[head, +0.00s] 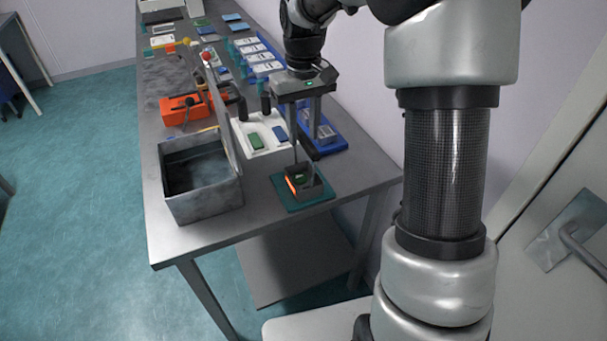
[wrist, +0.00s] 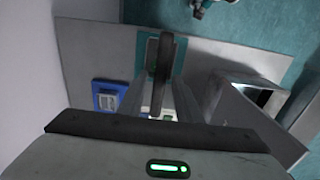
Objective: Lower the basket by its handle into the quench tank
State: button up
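The basket (head: 305,188) is a small dark box with green and orange contents, sitting on a green mat (head: 290,208) near the table's right front. Its dark upright handle (wrist: 161,72) shows in the wrist view between my two fingers. My gripper (head: 303,130) points down above the basket, with its fingers apart on either side of the handle. Contact with the handle cannot be made out. The quench tank (head: 206,207) is a grey open box left of the basket, dark inside. Its raised lid (head: 221,115) stands at its right side.
A white tray (head: 240,143) with green and blue pieces lies behind the basket. A blue holder (head: 327,138) stands at the right table edge. The raised lid stands between basket and tank opening.

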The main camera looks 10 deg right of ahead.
grip_shut()
jog(key=shift+r+p, duration=1.4)
jog(key=shift+r, duration=0.15)
